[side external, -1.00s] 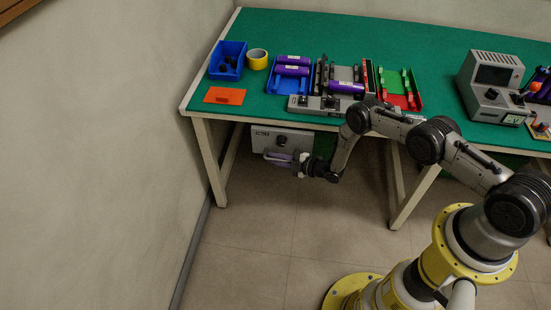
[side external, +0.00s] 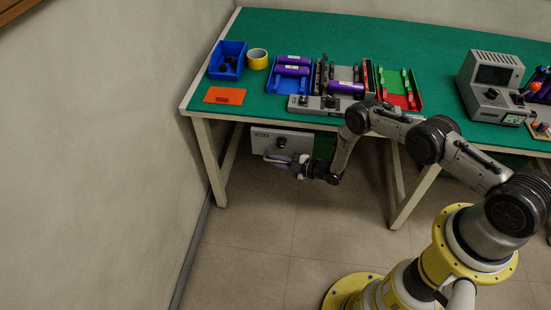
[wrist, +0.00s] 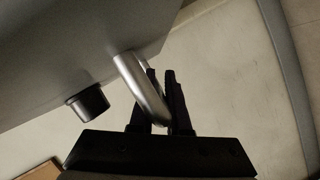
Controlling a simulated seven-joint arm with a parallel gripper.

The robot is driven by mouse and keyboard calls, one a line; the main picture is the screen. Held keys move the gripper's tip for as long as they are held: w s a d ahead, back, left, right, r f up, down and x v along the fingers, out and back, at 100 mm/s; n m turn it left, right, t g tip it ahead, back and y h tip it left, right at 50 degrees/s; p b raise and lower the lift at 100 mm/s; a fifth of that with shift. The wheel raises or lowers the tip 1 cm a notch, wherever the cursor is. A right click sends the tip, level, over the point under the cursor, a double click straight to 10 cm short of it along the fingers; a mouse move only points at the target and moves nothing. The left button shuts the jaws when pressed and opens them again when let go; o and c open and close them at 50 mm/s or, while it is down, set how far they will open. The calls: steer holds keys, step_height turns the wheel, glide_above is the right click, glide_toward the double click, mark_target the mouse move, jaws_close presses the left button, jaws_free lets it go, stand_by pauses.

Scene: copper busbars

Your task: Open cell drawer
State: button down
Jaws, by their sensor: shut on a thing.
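The cell drawer's grey front (side external: 298,143) hangs under the left end of the green workbench, with a small label at its top left and a dark round knob. In the wrist view the drawer front (wrist: 75,50) fills the upper left, with the black knob (wrist: 88,102) below it. A silver bar handle (wrist: 138,82) stands out from the front. My gripper (wrist: 162,78) has its black fingers on both sides of this handle and is shut on it. In the side view my gripper (side external: 280,160) is at the lower part of the drawer front, where the handle is hard to make out.
The green bench top (side external: 330,40) carries a blue bin (side external: 228,60), yellow tape, an orange card, purple cells in holders and a grey meter (side external: 490,85). A bench leg (side external: 210,165) stands left of the drawer. The floor (side external: 245,235) in front is clear.

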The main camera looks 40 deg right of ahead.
steer(key=s+a, duration=1.9)
steer(key=shift+a, duration=0.15)
steer(key=shift+r, duration=0.1)
steer(key=c, duration=0.9)
jaws_free()
steer(key=shift+s, duration=0.1)
steer(key=v, duration=1.3)
steer(key=shift+s+d, duration=0.25)
steer(key=shift+s, duration=0.1)
